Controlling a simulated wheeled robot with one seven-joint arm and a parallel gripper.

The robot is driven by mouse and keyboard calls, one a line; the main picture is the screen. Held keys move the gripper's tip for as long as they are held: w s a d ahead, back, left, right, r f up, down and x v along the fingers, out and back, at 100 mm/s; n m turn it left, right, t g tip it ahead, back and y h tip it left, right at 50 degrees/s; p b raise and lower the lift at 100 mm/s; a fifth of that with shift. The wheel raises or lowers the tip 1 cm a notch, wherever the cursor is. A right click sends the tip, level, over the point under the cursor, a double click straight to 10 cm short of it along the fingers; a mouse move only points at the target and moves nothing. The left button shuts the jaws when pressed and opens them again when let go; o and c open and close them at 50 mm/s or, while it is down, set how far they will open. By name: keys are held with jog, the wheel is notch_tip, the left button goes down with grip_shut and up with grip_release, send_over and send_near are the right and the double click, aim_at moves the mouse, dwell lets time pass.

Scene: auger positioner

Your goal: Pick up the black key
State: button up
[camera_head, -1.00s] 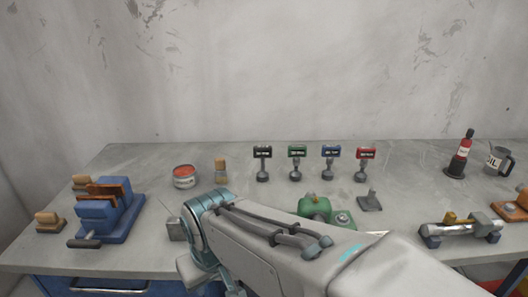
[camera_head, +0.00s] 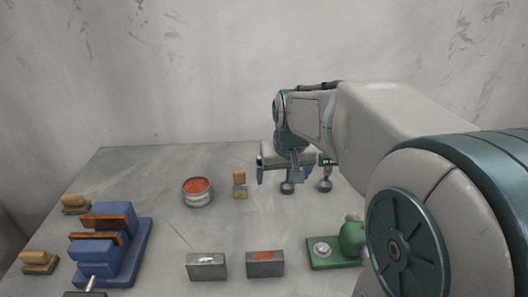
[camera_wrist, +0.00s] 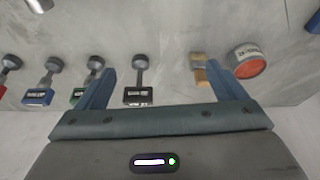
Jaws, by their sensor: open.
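The black key (camera_wrist: 138,95) has a dark block head with a white label and a thin stem on a round grey foot. In the wrist view it shows between the two blue fingers of my gripper (camera_wrist: 160,68), nearer the left finger, and it does not look gripped. My gripper is open and empty. In the head view my gripper (camera_head: 289,164) hangs over the row of keys and hides the black key's head; its round foot (camera_head: 287,187) shows below.
The green key (camera_wrist: 80,96) is close by the left finger in the wrist view, with the blue key (camera_wrist: 40,96) further left. A brush (camera_head: 240,183) and red can (camera_head: 197,191) stand left of my gripper. A blue vise (camera_head: 110,237) and grey blocks (camera_head: 206,266) are nearer.

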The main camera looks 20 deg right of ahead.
jog(key=w+d+r+m, duration=0.1)
jog(key=w+d, duration=0.6)
jog(key=w, duration=0.5)
jog(key=shift+t+h, duration=0.3)
jog(key=shift+w+d+p+x, duration=0.15)
jog(key=shift+p+x, duration=0.7)
jog(key=shift+x, duration=2.65)
jog(key=shift+w+d+p+x, duration=0.15)
jog(key=shift+p+x, duration=0.7)
jog(key=shift+x, duration=2.7)
jog(key=shift+a+r, duration=0.1)
jog(key=shift+r, duration=0.15)
jog(key=c, duration=1.2)
